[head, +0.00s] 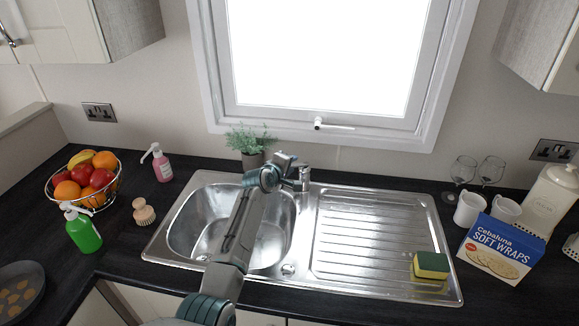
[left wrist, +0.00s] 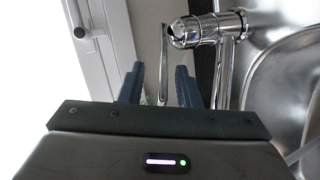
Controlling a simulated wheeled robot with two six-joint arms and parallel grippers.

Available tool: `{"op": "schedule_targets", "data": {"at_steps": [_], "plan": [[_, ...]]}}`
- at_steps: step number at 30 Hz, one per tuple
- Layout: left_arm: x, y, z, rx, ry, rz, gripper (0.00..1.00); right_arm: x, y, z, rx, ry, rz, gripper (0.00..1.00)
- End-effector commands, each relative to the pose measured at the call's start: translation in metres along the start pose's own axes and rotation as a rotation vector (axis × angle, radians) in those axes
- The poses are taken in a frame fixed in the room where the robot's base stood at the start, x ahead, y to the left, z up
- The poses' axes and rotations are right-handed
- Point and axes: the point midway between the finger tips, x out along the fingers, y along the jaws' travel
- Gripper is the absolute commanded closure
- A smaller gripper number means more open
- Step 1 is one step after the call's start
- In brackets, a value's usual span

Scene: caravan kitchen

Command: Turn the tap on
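The chrome tap (head: 304,180) stands at the back edge of the sink, partly hidden behind my left wrist in the head view. In the left wrist view the tap body (left wrist: 222,28) is at the upper right, and its thin lever (left wrist: 164,60) shows between my two fingers. My left gripper (head: 288,160) is at the top of the tap. In the left wrist view the left gripper (left wrist: 158,80) is open, with visible gaps on both sides of the lever. I cannot tell how deep the lever sits between the fingers. My right gripper is not in view.
The steel sink basin (head: 190,225) lies under my left arm, with a drainer (head: 365,235) and sponge (head: 431,265) to its right. A potted plant (head: 250,145) stands behind, near the window. Soap bottles and a fruit bowl (head: 88,185) are at the left.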

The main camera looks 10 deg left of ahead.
Motion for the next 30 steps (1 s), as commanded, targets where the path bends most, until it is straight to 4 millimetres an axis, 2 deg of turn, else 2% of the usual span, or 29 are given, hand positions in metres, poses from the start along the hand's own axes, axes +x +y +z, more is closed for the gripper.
{"op": "schedule_targets", "data": {"at_steps": [7,11,24,30], "plan": [[-0.002,-0.001,-0.001,0.001,0.001,0.000,0.69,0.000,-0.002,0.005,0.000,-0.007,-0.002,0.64],[-0.009,-0.002,0.000,0.001,0.001,0.001,0.69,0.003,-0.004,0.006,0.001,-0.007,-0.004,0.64],[-0.076,-0.003,0.000,0.003,0.002,0.001,0.69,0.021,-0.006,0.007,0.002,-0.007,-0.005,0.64],[-0.099,-0.002,0.001,0.002,0.001,0.001,0.69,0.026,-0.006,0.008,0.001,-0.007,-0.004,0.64]]}}
